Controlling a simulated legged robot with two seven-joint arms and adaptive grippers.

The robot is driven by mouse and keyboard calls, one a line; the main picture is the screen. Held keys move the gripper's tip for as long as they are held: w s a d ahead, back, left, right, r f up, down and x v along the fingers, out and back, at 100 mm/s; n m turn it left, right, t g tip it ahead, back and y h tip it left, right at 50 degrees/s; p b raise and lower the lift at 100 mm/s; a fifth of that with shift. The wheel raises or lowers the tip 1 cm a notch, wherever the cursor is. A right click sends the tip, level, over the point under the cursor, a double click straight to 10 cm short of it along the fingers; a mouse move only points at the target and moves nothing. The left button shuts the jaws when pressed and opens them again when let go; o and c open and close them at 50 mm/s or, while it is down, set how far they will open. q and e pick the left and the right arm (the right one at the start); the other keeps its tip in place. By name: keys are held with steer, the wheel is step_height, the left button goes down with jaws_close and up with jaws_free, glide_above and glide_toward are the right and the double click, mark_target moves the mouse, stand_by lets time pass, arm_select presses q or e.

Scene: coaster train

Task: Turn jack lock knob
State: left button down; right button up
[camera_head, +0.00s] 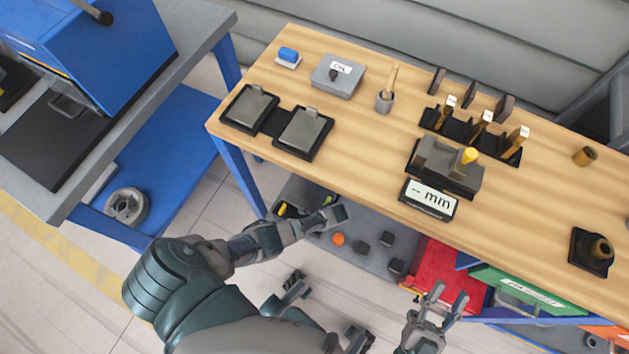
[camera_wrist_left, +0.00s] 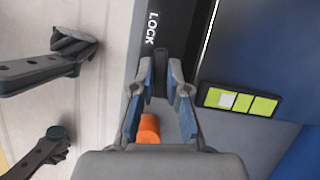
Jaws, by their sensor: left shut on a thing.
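In the left wrist view, a black panel (camera_wrist_left: 176,25) with the white word LOCK runs up the top of the picture. My left gripper (camera_wrist_left: 161,72) is shut on a small dark piece at the panel, seemingly the jack lock knob (camera_wrist_left: 160,82), mostly hidden between its fingers. An orange cylinder (camera_wrist_left: 149,130) shows behind the fingertips, nearer the palm. In the head view my left gripper (camera_head: 335,214) reaches below the wooden table's front edge, and the knob is not clear there. My right gripper (camera_head: 447,297) is open and empty at the lower right.
A strip with yellow-green squares (camera_wrist_left: 240,101) sits right of the gripper. The wooden table (camera_head: 375,160) holds a scale, tools and a gauge marked mm (camera_head: 430,198).

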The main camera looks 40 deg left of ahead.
arm_select(q)
steer(key=shift+n+g+h, duration=0.3)
steer(key=shift+n, duration=0.7)
arm_select(e)
steer(key=shift+s+r+t, duration=0.3)
steer(key=shift+s, duration=0.05)
arm_select(q)
steer(key=shift+w, duration=0.1)
steer(key=c, duration=1.2)
jaws_free()
steer(key=shift+o, duration=0.2)
arm_select(e)
steer(key=shift+w, duration=0.1)
arm_select(q)
steer(key=v, duration=1.1)
steer(key=shift+d+r, duration=0.2)
steer(key=shift+r, duration=0.15)
steer(key=shift+w, duration=0.2)
